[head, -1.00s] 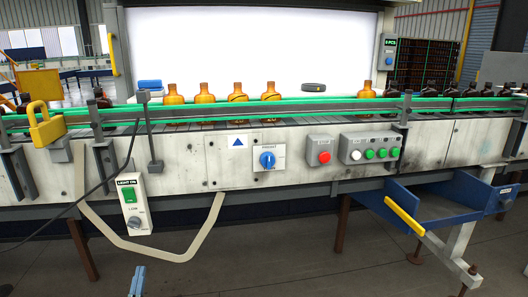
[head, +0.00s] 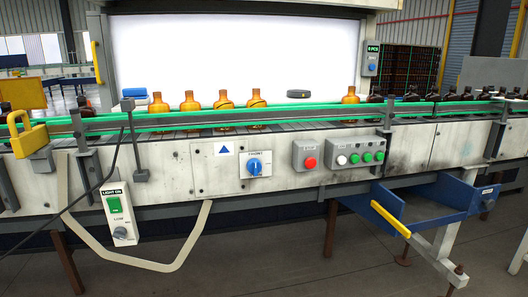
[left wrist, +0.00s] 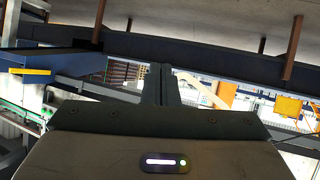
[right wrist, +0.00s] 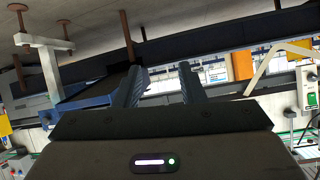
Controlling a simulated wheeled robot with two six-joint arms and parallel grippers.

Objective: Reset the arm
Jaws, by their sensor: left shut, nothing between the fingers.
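Neither gripper shows in the head view. In the left wrist view my left gripper (left wrist: 161,84) has its two dark fingers together, with nothing between them. In the right wrist view my right gripper (right wrist: 160,82) has its fingers apart, with an empty gap between them. Both grippers are clear of any object. Several amber bottles (head: 221,100) stand upright on the conveyor (head: 285,127) in front of a bright white panel (head: 235,45). Darker bottles (head: 411,94) stand farther right on the line.
A light switch box (head: 117,212) and a hanging cable loop (head: 150,265) are below the rail. A red button (head: 310,162) and a blue knob (head: 254,167) sit on the front. A blue chute (head: 433,201) juts out at lower right.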

